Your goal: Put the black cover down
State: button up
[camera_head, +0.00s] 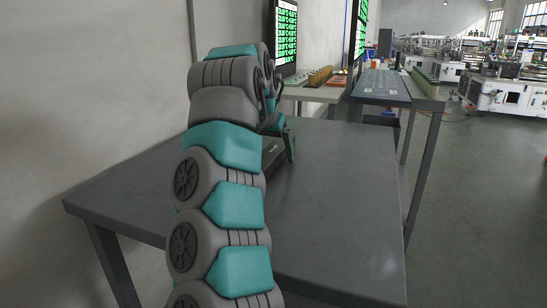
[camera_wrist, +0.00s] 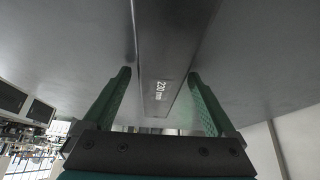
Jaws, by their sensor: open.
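The black cover (camera_wrist: 165,55) is a long dark bar with a white "230 mm" marking, seen in the wrist view. It lies on the grey table (camera_head: 335,205). My gripper (camera_wrist: 160,76) is open, with one green textured finger on each side of the cover. A gap shows between each finger and the cover, so it is not gripped. In the head view my gripper (camera_head: 284,147) is low over the table's far left part. My arm hides much of the cover there; a dark part of it (camera_head: 271,157) shows beside the gripper.
The table's middle and right are clear. A wall runs along the left. Beyond the table stand a bench with a dark panel (camera_head: 381,85), small coloured blocks (camera_head: 320,76) and a screen (camera_head: 285,38). White machines (camera_head: 505,92) stand far right; open floor lies between.

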jog(key=shift+f, duration=0.15)
jog(key=shift+c, duration=0.3)
grip_shut()
dwell(0.7)
